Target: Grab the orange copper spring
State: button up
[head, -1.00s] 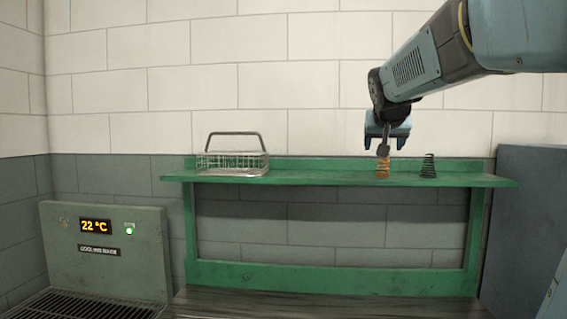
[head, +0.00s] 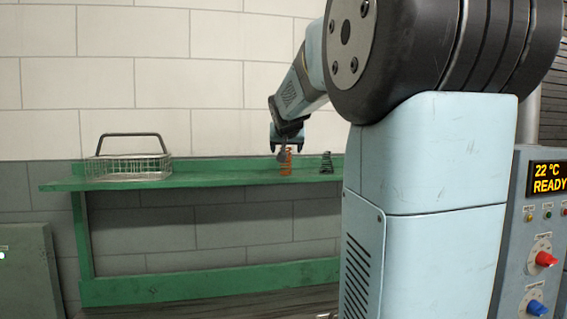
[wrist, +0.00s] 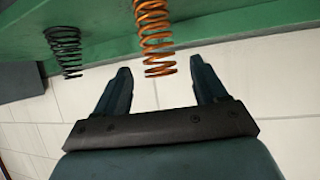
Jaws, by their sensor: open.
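The orange copper spring (head: 286,164) stands upright on the green shelf (head: 220,177). My gripper (head: 286,150) is just above it in the head view, partly covering its top. In the wrist view the picture is turned over, with the shelf at the top. There the orange spring (wrist: 152,30) reaches down so that its free end lies between the two fingertips of my gripper (wrist: 160,66). The fingers are open, with a gap on both sides of the spring. A dark spring (head: 326,163) stands to its right; it shows at the left in the wrist view (wrist: 65,48).
A wire basket (head: 128,167) with a raised handle sits at the shelf's left end. A control panel (head: 540,235) reading 22 °C READY stands at the far right. The shelf between basket and orange spring is clear. A pale block wall rises behind.

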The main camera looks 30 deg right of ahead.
jog(key=x, duration=0.5)
jog(key=shift+s+a+f, duration=0.1)
jog(key=shift+c, duration=0.4)
jog(key=c, duration=1)
